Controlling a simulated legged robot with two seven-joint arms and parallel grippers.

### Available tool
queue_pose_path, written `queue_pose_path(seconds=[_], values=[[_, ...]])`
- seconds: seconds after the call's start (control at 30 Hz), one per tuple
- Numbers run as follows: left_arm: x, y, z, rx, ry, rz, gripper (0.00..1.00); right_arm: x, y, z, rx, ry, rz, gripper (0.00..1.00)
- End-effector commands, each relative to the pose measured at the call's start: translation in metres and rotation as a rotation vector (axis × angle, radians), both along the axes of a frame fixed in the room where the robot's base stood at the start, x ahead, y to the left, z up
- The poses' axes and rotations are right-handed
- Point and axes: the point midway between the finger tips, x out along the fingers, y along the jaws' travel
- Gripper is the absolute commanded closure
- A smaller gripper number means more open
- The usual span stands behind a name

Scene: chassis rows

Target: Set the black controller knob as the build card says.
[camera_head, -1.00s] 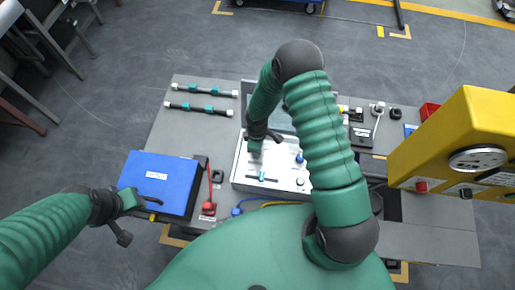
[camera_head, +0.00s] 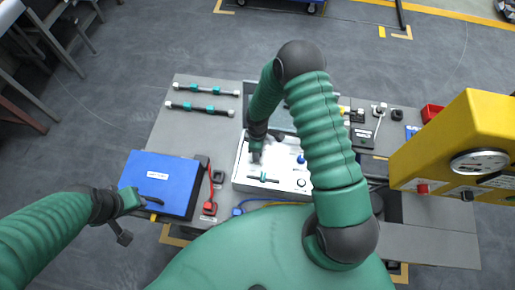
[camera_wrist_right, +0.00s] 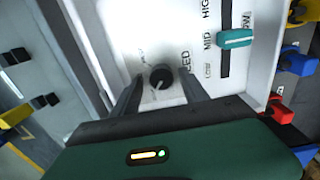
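The black controller knob (camera_wrist_right: 161,77) with a pale pointer line stands on the white panel (camera_wrist_right: 112,32) in the right wrist view. Its line points down and left in that view. My right gripper (camera_wrist_right: 160,92) is open, with one finger on each side of the knob; I cannot tell whether they touch it. In the head view my right gripper (camera_head: 257,152) is over the white panel (camera_head: 240,178) and hides the knob. A teal slider (camera_wrist_right: 235,39) sits near the MID mark. My left gripper (camera_head: 138,220) is open and empty by the blue box. I cannot make out a readable build card.
The blue box (camera_head: 160,183) stands at the table's left. Red (camera_wrist_right: 277,108) and blue (camera_wrist_right: 299,62) connectors lie close beside the panel. A yellow machine (camera_head: 450,140) with a dial stands at the right. Two dark bars with teal clips lie at the back left.

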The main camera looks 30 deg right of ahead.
Motion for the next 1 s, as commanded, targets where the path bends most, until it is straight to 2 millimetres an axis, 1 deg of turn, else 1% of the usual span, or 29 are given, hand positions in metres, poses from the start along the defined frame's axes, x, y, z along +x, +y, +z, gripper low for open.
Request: queue_pose_path(seconds=[0.17,0.27,0.37,0.57,0.6,0.73,0.8,0.9,1.0], values=[[0.000,0.000,0.000,0.000,0.000,0.000,0.64,-0.001,0.000,0.001,-0.001,0.002,-0.001,0.48],[0.000,0.000,0.000,0.000,0.000,0.000,0.64,-0.001,0.000,0.009,-0.001,0.002,-0.001,0.48],[0.000,0.000,0.001,0.000,0.000,0.000,0.64,0.000,-0.001,0.028,-0.001,0.000,-0.001,0.48],[0.000,0.000,0.003,0.000,0.000,0.000,0.64,0.001,-0.001,0.087,-0.003,-0.002,-0.003,0.48],[0.000,0.000,0.004,0.000,0.000,0.000,0.64,0.001,-0.001,0.099,-0.002,-0.002,-0.001,0.48],[0.000,0.000,0.006,0.000,0.000,0.000,0.64,0.001,-0.001,0.134,-0.002,-0.001,-0.002,0.48],[0.000,0.000,0.007,0.000,0.000,0.000,0.64,0.001,-0.001,0.148,-0.002,0.000,-0.001,0.48],[0.000,0.000,0.007,0.000,0.000,0.000,0.64,0.001,0.000,0.161,-0.002,0.003,0.000,0.48],[0.000,0.000,0.008,0.000,0.000,0.000,0.64,0.001,0.000,0.167,-0.001,0.003,0.000,0.48]])
